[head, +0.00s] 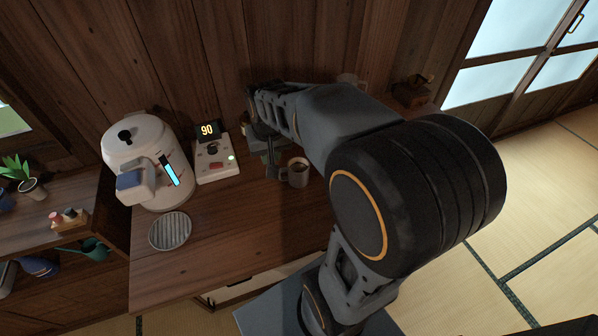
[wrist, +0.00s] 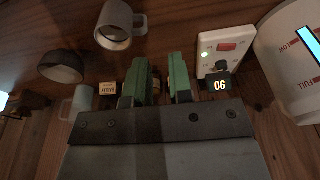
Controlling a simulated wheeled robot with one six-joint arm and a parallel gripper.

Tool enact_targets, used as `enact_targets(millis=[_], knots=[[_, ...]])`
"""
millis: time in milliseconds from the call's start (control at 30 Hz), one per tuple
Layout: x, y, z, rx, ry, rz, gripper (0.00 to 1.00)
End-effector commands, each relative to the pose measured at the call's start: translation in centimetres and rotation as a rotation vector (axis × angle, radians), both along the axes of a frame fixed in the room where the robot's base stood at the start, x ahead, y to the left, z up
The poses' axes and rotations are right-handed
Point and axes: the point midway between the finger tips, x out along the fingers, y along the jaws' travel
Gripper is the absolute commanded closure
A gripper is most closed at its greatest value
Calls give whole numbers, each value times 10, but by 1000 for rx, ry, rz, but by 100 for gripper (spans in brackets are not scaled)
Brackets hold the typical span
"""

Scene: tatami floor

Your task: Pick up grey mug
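The grey mug (head: 298,175) stands upright on the wooden counter, just right of my gripper's fingers in the head view, with something dark inside. It also shows in the wrist view (wrist: 114,24) at the top left, its handle toward the right of that picture. My gripper (wrist: 160,72) has green fingers with a visible gap between them. It is open, and the mug is outside the fingers, apart from them. In the head view my gripper (head: 271,160) is partly hidden by my arm.
A control panel (head: 216,160) with a lit 90 display and a white water boiler (head: 147,145) stand left. A round slatted tray (head: 170,231) lies in front. A dark bowl (wrist: 61,66) and a pale cup (wrist: 76,103) are nearby. Bare counter lies left of the mug.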

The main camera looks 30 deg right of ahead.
Motion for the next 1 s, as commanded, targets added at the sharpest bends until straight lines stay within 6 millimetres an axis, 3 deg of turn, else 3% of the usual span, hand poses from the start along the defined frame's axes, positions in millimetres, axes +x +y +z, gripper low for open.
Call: enact_targets(millis=[100,300,700,1000], knots=[[27,-24,-12,6,37,-82,80],[49,-45,-30,11,69,-153,80],[59,-49,-97,12,75,-160,80],[61,-49,-115,12,73,-158,80]])
